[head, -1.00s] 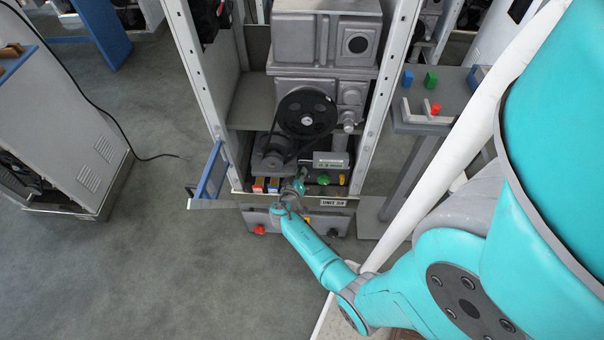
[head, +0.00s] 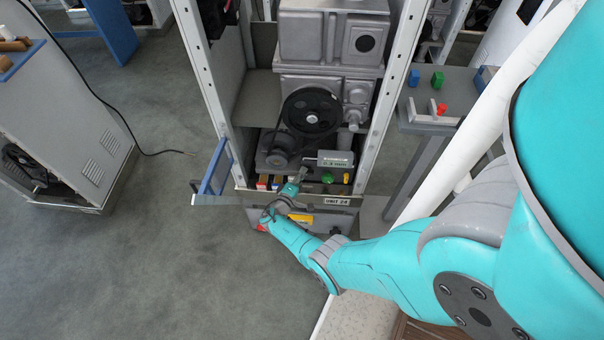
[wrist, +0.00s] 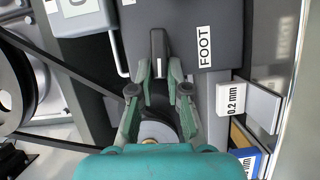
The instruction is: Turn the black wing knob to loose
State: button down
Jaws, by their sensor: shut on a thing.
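The black wing knob (wrist: 158,50) shows in the wrist view between my fingers, its narrow wing pointing up the picture. My gripper (wrist: 159,70) is shut on it, with one finger on each side. In the head view, my gripper (head: 296,181) reaches into the low front of the machine frame, and the knob is too small or hidden to make out there.
A black pulley (head: 311,115) and belt stand above the gripper. A white 0.2 mm piece (wrist: 230,98) and a blue box (wrist: 246,160) lie to the right in the wrist view. A blue handle frame (head: 215,167) juts out left. Open floor lies left.

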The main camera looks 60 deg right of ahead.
jog(key=shift+f+n, duration=0.15)
jog(key=shift+n, duration=0.45)
jog(key=c, duration=1.1)
grip_release()
jog(key=shift+c, duration=0.2)
jog(key=a, duration=1.2)
jog(key=shift+f, duration=0.1)
